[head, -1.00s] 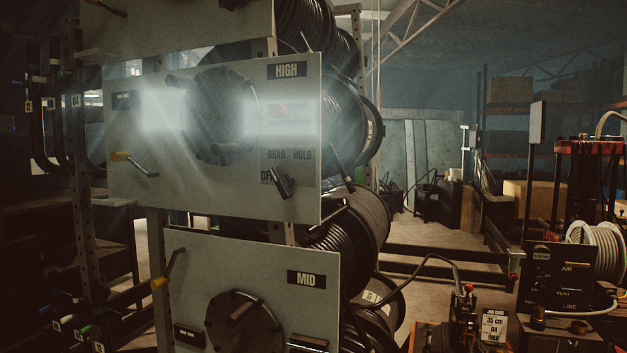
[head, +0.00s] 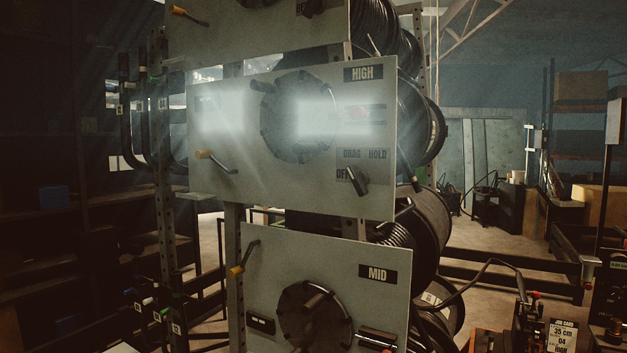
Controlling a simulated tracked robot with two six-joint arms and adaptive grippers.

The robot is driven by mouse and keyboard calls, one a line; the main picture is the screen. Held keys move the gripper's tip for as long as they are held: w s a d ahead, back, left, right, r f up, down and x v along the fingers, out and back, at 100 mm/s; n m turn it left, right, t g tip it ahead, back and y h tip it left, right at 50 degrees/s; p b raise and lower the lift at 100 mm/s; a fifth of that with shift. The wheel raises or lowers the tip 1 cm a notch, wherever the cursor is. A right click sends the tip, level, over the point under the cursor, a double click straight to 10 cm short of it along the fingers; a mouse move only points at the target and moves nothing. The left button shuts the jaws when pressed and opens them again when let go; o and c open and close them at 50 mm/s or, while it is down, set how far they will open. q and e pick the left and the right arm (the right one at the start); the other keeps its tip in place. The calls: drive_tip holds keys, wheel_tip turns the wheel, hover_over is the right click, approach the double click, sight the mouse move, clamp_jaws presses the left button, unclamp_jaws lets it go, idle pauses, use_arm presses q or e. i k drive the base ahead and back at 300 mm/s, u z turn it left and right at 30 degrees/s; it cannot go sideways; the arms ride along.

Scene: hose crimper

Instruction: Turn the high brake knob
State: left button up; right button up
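The high brake knob (head: 358,180) is a dark bar-shaped knob at the lower right of the grey HIGH panel (head: 225,165) in the head view. The words DRAG, HOLD and a partly covered OFF stand around it. The knob looks tilted, its upper end leaning left; I cannot tell for sure which word it points to. The HIGH label (head: 363,73) is at the panel's top right. Neither of my grippers is in view, and nothing touches the knob.
A crank with an orange grip (head: 205,155) sticks out at the panel's left. The MID panel (head: 270,270) is below, with its own crank (head: 237,271). Hose reels (head: 430,222) stand behind the panels. A job card (head: 562,336) is at the lower right.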

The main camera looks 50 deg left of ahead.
sight(359, 179)
drive_tip(key=u, duration=0.1)
drive_tip(key=k, duration=1.15)
drive_tip(key=u, duration=1.25)
drive_tip(key=i, duration=0.75)
drive_tip(key=u, duration=0.05)
